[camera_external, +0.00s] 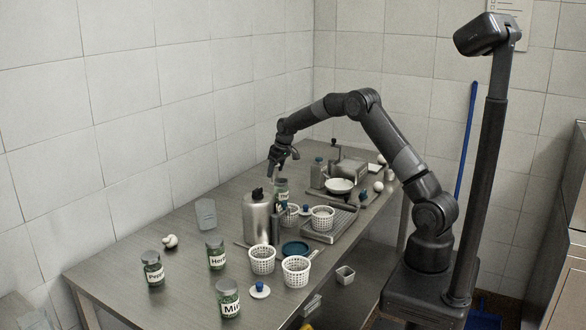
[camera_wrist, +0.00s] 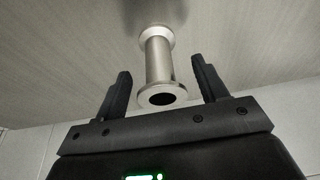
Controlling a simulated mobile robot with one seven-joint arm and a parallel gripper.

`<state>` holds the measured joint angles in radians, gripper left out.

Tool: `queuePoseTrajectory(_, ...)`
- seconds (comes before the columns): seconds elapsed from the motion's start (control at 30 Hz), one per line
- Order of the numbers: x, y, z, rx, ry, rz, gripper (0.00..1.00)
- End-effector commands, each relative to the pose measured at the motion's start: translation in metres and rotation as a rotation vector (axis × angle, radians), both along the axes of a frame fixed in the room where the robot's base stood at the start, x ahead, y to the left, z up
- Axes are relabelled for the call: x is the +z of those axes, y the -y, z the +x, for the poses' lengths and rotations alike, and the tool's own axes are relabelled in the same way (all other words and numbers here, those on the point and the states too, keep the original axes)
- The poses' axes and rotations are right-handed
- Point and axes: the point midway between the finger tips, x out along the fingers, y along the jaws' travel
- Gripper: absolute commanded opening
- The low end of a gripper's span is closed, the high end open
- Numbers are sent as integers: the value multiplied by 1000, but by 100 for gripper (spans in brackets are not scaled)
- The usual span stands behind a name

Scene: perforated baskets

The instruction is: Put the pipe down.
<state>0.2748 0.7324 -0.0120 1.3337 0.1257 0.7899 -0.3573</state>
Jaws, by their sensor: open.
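The pipe (camera_wrist: 158,62) is a grey metal tube with a flange at each end. In the wrist view its far flange appears to rest on the metal table top (camera_wrist: 235,30), and its open near end faces my gripper. My gripper (camera_wrist: 161,78) is open, with one finger on each side of the pipe and visible gaps to both. In the external view my gripper (camera_external: 281,172) is low over the far part of the table (camera_external: 130,262), behind a labelled jar (camera_external: 282,187). I cannot make out the pipe in that view.
A metal canister (camera_external: 256,218) and white perforated baskets (camera_external: 262,260) stand nearer the camera. A white bowl (camera_external: 339,186) and a grey tray (camera_external: 330,228) are to the right of my gripper. Labelled jars (camera_external: 216,255) stand at the front. The table's left middle is mostly clear.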

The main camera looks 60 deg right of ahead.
Motion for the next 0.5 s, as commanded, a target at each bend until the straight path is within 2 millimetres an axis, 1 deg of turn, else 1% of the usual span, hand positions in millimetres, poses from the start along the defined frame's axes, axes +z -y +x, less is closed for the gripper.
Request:
queuePoseTrajectory(0.03,12,0,-3,0,3,-1,66)
queuePoseTrajectory(0.1,27,0,-8,0,4,-1,66)
queuePoseTrajectory(0.3,67,0,-20,-1,3,-1,66)
queuePoseTrajectory(0.4,82,0,-25,-1,2,0,66)
queuePoseTrajectory(0.5,91,0,-28,-1,1,0,66)
